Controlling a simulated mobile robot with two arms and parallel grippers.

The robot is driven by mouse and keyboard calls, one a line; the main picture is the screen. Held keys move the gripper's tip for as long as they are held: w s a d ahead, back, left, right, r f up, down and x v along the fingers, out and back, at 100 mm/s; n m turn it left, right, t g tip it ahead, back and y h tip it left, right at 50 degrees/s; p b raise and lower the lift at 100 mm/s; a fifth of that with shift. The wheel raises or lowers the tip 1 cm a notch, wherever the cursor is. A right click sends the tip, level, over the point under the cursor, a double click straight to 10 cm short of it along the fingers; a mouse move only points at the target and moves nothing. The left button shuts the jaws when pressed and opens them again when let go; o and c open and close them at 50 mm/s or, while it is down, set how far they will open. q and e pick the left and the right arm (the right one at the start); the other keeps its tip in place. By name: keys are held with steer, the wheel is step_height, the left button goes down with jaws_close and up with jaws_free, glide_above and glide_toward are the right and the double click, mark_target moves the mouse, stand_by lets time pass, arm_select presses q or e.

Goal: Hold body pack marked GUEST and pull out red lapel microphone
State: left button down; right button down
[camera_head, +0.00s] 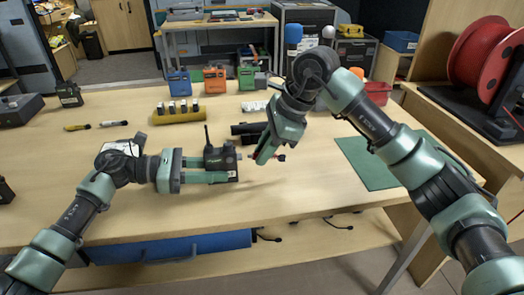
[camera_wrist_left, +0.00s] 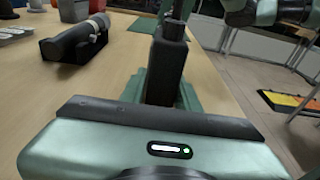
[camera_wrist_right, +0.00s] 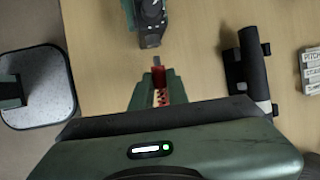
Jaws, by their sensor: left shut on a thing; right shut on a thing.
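A black body pack (camera_head: 219,160) with a short antenna is above the near middle of the table. My left gripper (camera_head: 208,164) is shut on it; the pack also shows between the fingers in the left wrist view (camera_wrist_left: 168,65). No GUEST marking is readable. My right gripper (camera_head: 262,155) is shut on a small red piece with a grey tip, the red lapel microphone's plug end (camera_wrist_right: 159,76). In the right wrist view the tip points toward the body pack (camera_wrist_right: 151,25), with a small gap between them. The rest of the microphone is not clearly visible.
A dark cylinder on a holder (camera_wrist_right: 250,65) lies close behind the grippers. Blue (camera_head: 178,83), orange (camera_head: 215,80) and green (camera_head: 246,78) packs stand at the back. A yellow rack (camera_head: 180,116) is at mid-table. A green mat (camera_head: 368,162) lies right. The table front is clear.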

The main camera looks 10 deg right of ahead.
mark_target(276, 154)
steer(key=shift+d, duration=1.55)
arm_select(q)
steer(key=c, duration=0.9)
jaws_free()
steer(key=shift+c, duration=0.2)
steer(key=shift+a, duration=0.1)
